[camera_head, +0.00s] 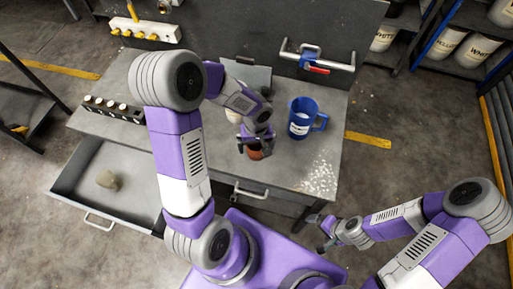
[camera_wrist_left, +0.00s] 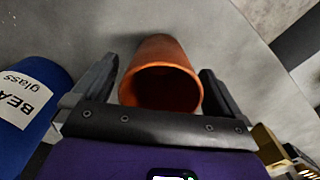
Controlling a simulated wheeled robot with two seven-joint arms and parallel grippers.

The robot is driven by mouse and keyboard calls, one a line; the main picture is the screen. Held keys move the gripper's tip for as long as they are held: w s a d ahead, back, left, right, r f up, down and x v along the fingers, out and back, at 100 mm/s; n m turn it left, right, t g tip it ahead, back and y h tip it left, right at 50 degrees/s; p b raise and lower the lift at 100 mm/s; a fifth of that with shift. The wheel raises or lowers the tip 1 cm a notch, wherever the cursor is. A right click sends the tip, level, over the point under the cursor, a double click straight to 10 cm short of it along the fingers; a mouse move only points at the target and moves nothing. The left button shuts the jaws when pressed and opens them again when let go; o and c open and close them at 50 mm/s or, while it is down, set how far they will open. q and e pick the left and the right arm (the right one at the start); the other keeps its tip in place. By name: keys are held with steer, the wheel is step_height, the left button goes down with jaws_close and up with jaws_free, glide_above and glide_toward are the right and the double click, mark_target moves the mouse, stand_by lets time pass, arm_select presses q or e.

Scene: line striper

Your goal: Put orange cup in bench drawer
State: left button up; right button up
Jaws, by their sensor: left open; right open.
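The orange cup (camera_head: 255,155) is on the grey bench (camera_head: 322,178), mostly hidden under my left gripper in the head view. In the left wrist view the orange cup (camera_wrist_left: 162,68) lies between the two fingers, its open mouth facing the camera. My left gripper (camera_head: 257,142) is open around the cup, with a gap showing on each side. The bench drawer (camera_head: 135,187) is pulled open at the left front of the bench. My right gripper (camera_head: 328,232) is open and empty, in front of the bench, away from the cup.
A grey lump (camera_head: 108,180) lies in the drawer. A blue jug (camera_head: 302,120) stands right of the left gripper. A black rack (camera_head: 112,108) sits at the bench's left, and a red-handled clamp (camera_head: 316,69) is at the back. A closed drawer handle (camera_head: 250,190) is at the front.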

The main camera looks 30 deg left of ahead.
arm_select(q)
steer(key=shift+f, duration=0.25)
steer(key=shift+r, duration=0.1)
steer(key=c, duration=1.1)
